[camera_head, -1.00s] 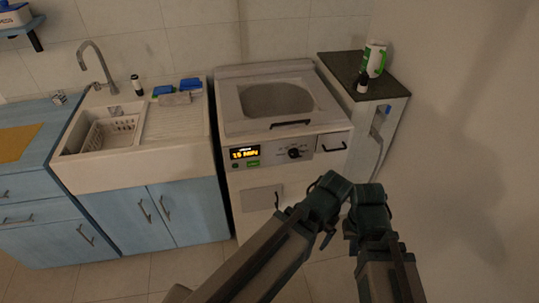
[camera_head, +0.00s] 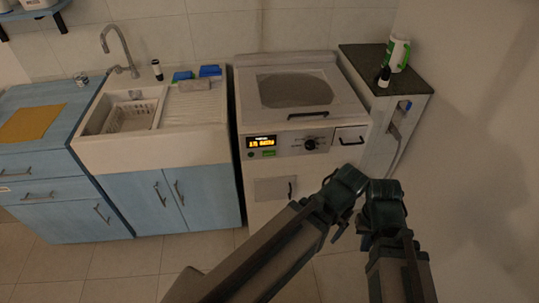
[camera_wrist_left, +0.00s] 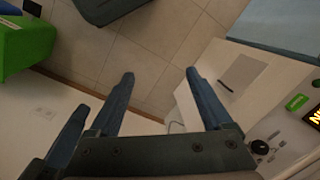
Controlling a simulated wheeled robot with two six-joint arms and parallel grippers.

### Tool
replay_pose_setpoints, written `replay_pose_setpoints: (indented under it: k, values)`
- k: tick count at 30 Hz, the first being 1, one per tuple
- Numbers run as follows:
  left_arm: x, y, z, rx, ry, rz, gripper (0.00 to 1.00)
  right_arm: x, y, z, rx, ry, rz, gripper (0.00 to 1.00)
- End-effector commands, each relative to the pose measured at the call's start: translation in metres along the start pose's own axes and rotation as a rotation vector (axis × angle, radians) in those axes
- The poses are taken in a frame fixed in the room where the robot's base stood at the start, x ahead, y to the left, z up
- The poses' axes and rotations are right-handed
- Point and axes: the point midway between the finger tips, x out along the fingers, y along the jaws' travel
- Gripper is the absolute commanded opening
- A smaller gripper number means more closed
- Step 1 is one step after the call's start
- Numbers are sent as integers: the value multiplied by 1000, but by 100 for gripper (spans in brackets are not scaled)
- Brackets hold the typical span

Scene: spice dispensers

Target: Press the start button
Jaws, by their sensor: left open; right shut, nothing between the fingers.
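A small green button (camera_head: 269,153) sits below the lit amber display (camera_head: 262,142) on the front panel of a white top-lid appliance (camera_head: 270,189). In the left wrist view the green button (camera_wrist_left: 297,102) is at the right edge, beside the partly cut-off display (camera_wrist_left: 315,116). My left gripper (camera_wrist_left: 160,78) is open and empty, its fingers pointing over the floor, apart from the button. My right gripper (camera_head: 382,210) is shut and empty, in front of and to the right of the appliance. Its fingertips are hard to make out in the head view.
A black dial (camera_head: 310,145) and a handled drawer (camera_head: 351,138) are right of the button. A sink (camera_head: 150,155) over blue cabinets stands left. A dark-topped side counter (camera_head: 370,67) holds a green-and-white container (camera_head: 398,53). The floor in front is clear.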

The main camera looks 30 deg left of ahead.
Motion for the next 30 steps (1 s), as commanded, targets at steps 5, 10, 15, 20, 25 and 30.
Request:
replay_pose_setpoints:
  k: [5,10,15,20,25,30]
  values:
    - [0,0,0,0,0,0,49,0,0,0,0,0,0,0]
    - [0,0,0,0,0,0,18,0,0,0,0,0,0,0]
    - [0,0,0,0,0,0,0,0,0,0,0,0,0,0]
    - [0,0,0,0,0,0,0,0,0,0,0,0,0,0]
    - [0,0,0,0,0,0,0,0,0,0,0,0,0,0]
    - [0,0,0,0,0,0,0,0,0,0,0,0,0,0]
